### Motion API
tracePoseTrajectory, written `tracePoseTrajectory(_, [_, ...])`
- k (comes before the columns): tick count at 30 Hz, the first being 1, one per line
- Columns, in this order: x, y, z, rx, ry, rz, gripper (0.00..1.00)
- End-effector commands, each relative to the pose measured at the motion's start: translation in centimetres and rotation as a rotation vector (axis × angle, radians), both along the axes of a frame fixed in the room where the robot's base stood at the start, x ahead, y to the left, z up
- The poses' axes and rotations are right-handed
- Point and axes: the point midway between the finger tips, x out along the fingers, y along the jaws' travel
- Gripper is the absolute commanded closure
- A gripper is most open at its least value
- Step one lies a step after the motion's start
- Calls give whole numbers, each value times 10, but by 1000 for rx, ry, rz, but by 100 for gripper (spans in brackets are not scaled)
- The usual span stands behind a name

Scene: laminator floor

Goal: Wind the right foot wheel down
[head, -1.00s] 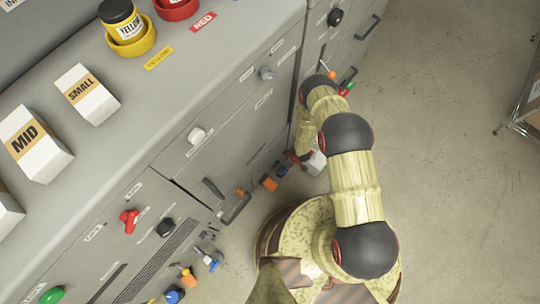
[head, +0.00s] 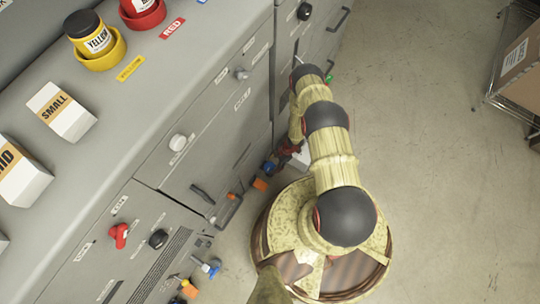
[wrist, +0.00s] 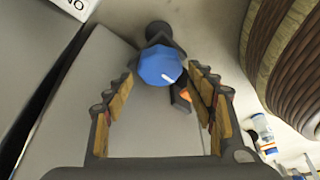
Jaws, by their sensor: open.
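A blue foot wheel (wrist: 160,66) with a white mark shows in the wrist view. It lies at the far end of my gripper (wrist: 162,76), between the two wood-padded fingertips. The fingers are open on either side of it; I cannot tell whether either touches it. In the head view the blue wheel (head: 268,166) is low at the cabinet's foot, and my gripper (head: 282,157) is beside it, partly hidden by my arm.
An orange block (head: 260,184) sits close to the wheel. The grey cabinet front (head: 200,150) bears several knobs and handles. Bottles and boxes, including the SMALL box (head: 62,112), stand on its top. A wire rack (head: 510,105) stands right. Open floor (head: 420,180) lies between.

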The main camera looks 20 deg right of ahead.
Motion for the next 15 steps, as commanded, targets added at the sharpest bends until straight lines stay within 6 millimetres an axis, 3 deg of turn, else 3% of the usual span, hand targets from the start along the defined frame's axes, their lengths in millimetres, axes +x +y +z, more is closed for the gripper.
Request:
tracePoseTrajectory(6, [1, 10, -26, 0, 0, -1, 44])
tracePoseTrajectory(15, [2, 12, -30, 0, 0, -2, 44])
